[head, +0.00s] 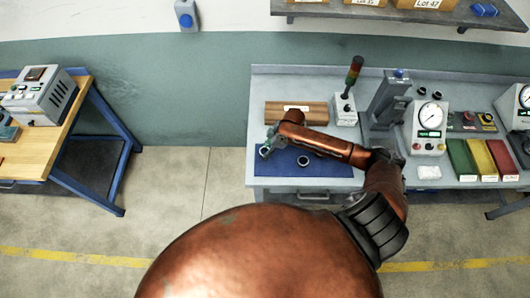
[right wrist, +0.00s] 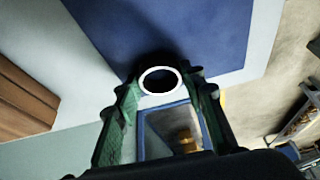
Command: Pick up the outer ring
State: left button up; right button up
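A pale metal ring (right wrist: 142,81), the outer ring as far as I can tell, sits between the fingertips of my right gripper (right wrist: 162,84) in the right wrist view. The green fingers meet it on both sides, so the gripper looks shut on it. In the head view my right gripper (head: 266,149) is at the left part of the blue mat (head: 335,167), partly covered by my arm. Whether the ring is clear of the mat is hard to tell. A second, darker ring (head: 304,161) lies on the mat to the right. My left gripper is out of view.
A brown block with a label (head: 275,111) and a signal tower (head: 345,105) stand behind the mat. A grey press with a gauge (head: 430,118) and coloured bins (head: 480,158) are to the right. A wooden workbench (head: 50,145) is far left, with open floor between.

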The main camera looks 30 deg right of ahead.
jog(key=c, duration=0.6)
jog(key=shift+c, duration=0.2)
jog(key=shift+r, duration=0.15)
